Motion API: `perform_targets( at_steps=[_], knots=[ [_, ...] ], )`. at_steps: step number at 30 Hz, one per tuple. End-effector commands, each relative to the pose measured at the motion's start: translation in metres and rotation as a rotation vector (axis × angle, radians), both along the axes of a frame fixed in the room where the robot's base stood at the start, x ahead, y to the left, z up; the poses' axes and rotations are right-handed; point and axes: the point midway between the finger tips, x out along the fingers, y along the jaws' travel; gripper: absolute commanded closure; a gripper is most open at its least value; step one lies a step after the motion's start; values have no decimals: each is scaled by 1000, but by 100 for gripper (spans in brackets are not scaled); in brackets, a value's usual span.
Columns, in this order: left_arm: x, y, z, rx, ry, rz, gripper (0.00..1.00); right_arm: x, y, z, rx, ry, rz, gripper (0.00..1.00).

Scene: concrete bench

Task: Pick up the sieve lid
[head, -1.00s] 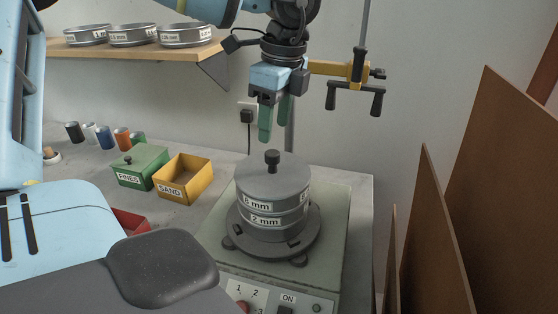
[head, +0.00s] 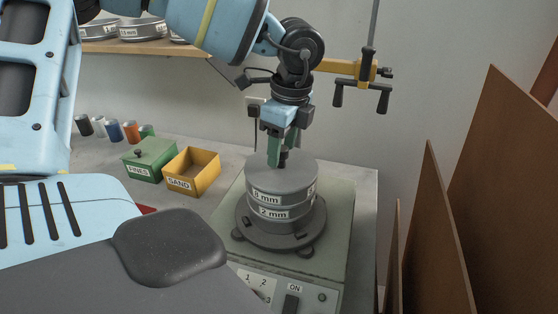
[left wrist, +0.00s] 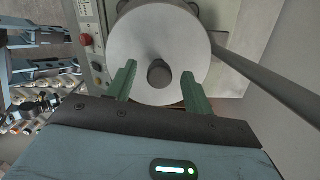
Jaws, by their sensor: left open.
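The sieve lid (head: 294,172) is a round grey disc with a dark knob, on top of the sieve stack marked 8 mm (head: 268,198) and 2 mm (head: 272,213). My left gripper (head: 283,160) points down over the lid, with its green fingers hiding most of the knob in the head view. In the left wrist view the lid (left wrist: 140,45) fills the upper middle, and its round knob (left wrist: 159,73) stands between the two open fingers of my left gripper (left wrist: 158,80). There is a gap on each side of the knob. My right gripper does not show.
The stack stands on a shaker (head: 340,200) with a control panel. A green FINES box (head: 148,165) and a yellow SAND box (head: 190,185) sit to its left. A yellow clamp (head: 345,67) is on a rod behind. Brown boards (head: 500,200) stand at the right.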

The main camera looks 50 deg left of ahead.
Motion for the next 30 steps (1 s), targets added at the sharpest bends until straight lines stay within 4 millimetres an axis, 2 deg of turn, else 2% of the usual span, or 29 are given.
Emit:
perform_targets(
  at_steps=[4, 12, 24, 30],
  knots=[
    [-1, 2, -12, -1, 1, 0, 48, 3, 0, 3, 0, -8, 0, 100],
    [-1, 2, -15, 0, 0, 0, 48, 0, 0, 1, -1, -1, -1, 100],
    [-1, 2, -14, 1, 0, 0, 100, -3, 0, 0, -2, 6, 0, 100],
    [0, 2, -14, 0, -1, 0, 100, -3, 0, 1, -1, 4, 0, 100]
  ],
)
